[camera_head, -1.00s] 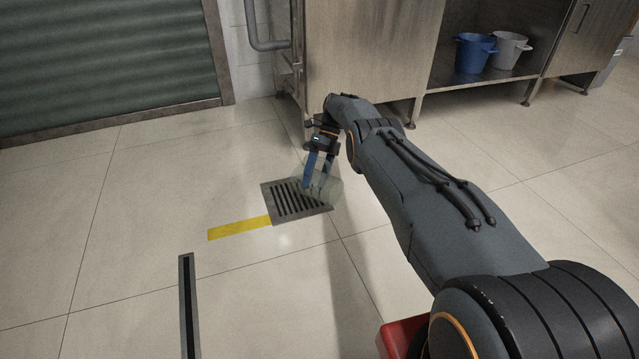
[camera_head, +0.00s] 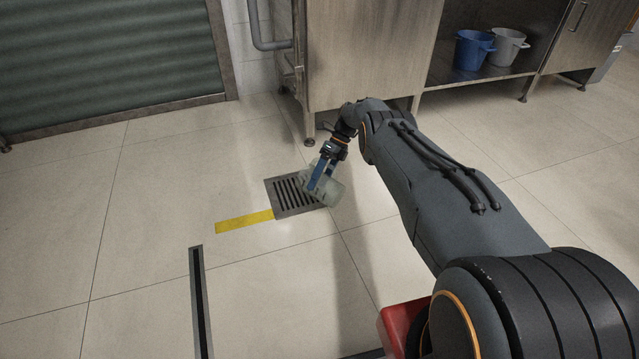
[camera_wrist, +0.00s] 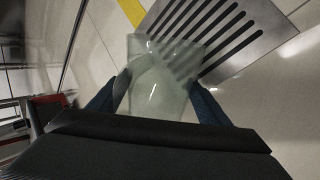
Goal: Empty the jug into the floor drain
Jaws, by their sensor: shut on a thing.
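A pale, see-through jug (camera_head: 326,190) is held tilted over the right part of the floor drain. My gripper (camera_head: 321,178) is shut on the jug, one blue finger showing across it. In the wrist view the jug (camera_wrist: 158,75) sits between both blue fingers of my gripper (camera_wrist: 155,98), with the drain grate behind it. The floor drain (camera_head: 280,207) is a square metal plate with dark slots; it also fills the upper part of the wrist view (camera_wrist: 270,42). I cannot tell whether liquid is in the jug or flowing out.
A yellow floor strip (camera_head: 244,221) runs left from the drain. A narrow dark slot channel (camera_head: 200,305) lies nearer. A steel cabinet (camera_head: 370,50) stands behind, with a blue bucket (camera_head: 471,52) and a grey bucket (camera_head: 507,46) on its shelf. The floor at left is clear.

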